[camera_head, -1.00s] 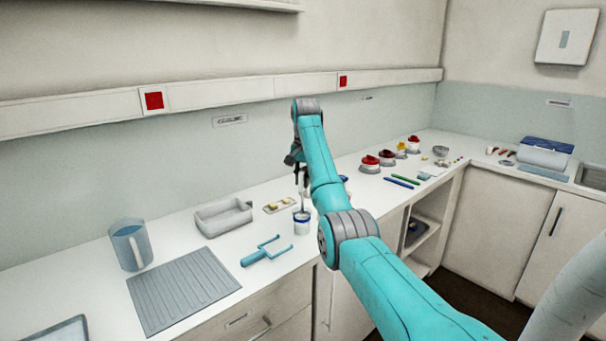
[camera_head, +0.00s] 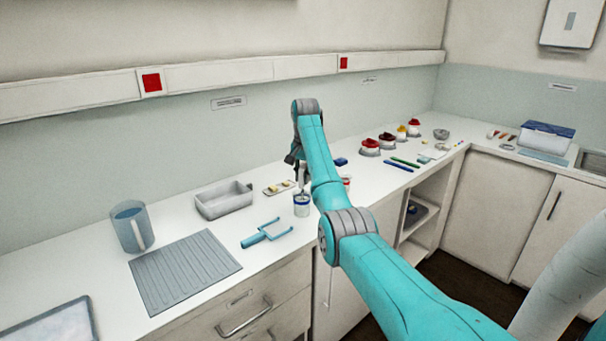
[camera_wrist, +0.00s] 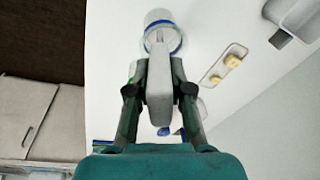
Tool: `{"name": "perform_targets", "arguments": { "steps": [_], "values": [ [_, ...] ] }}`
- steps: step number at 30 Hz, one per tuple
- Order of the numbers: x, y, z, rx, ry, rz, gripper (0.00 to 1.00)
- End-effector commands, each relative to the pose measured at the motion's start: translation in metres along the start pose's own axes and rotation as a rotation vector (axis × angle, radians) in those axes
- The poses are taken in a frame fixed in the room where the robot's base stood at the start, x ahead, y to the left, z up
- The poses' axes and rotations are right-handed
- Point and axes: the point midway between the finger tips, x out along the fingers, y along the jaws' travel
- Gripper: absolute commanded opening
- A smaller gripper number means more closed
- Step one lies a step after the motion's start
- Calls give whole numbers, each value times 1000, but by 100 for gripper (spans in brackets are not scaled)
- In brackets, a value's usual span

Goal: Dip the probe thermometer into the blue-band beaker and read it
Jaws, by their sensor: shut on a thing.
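My gripper (camera_head: 296,160) is shut on the probe thermometer, whose grey body (camera_wrist: 159,92) lies between the fingers in the wrist view. The thermometer's display is not readable in either view. A red-marked cup (camera_head: 347,182) shows partly behind my arm.
A teal-handled tool (camera_head: 266,233) lies in front of the beaker. A grey tray (camera_head: 224,203), a small dish with yellow pieces (camera_head: 278,188), a jug (camera_head: 130,230) and a ribbed mat (camera_head: 184,271) lie left. Red-topped jars (camera_head: 370,148) and pens (camera_head: 399,166) are right.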

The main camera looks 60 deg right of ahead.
Motion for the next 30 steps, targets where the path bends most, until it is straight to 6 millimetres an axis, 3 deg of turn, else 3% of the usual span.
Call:
{"name": "perform_targets", "arguments": {
  "steps": [30],
  "values": [
    [5, 0, 2, 0, 1, 0, 0]
  ]
}}
